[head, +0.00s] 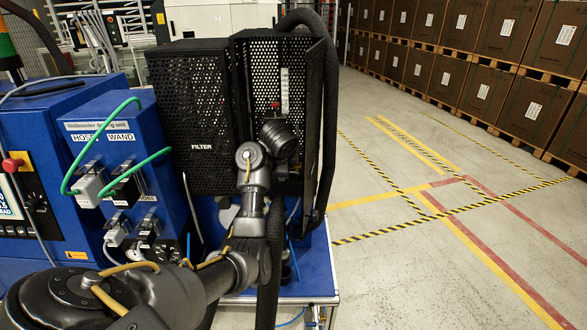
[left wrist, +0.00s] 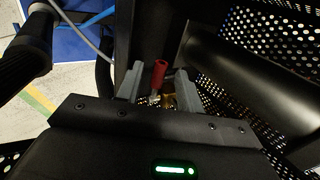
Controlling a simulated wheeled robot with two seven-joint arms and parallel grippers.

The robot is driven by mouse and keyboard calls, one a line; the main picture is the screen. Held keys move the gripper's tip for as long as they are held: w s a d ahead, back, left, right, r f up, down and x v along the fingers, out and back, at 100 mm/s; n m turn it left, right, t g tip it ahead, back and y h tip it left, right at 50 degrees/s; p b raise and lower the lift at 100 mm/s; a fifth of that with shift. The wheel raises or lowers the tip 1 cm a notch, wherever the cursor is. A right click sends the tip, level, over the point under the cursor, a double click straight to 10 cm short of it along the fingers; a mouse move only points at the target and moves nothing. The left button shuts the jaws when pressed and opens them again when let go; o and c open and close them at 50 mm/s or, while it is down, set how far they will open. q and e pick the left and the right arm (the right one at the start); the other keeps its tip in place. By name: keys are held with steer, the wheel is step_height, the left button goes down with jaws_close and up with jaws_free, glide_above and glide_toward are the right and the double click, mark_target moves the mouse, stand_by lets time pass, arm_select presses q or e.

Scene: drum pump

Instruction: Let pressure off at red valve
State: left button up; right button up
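The red valve handle (left wrist: 160,72) is a short red lever with a metal stem, above a brass fitting (left wrist: 168,101), in the left wrist view. In the head view only a small red tip (head: 275,106) shows, inside the black perforated filter housing (head: 190,105). My left gripper (left wrist: 158,88) has its two grey fingers spread on either side of the handle, with a gap on both sides. In the head view my left wrist hides the fingers and most of the valve. My right gripper is not in view.
The housing's open door (head: 316,120) stands close to the right of my left wrist. A thick black hose (head: 330,110) runs beside it. The marked floor (head: 440,200) at right is clear.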

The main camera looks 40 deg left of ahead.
arm_select(q)
steer(key=shift+w+f, duration=0.1)
steer(key=shift+w, duration=0.05)
steer(key=shift+d, duration=0.1)
steer(key=shift+c, duration=0.5)
jaws_close()
steer(key=shift+d+r+g+y, duration=0.15)
steer(key=shift+r+g+y, duration=0.25)
steer(key=shift+y, duration=0.1)
steer(key=shift+o, duration=0.5)
jaws_free()
steer(key=shift+w+f, duration=0.1)
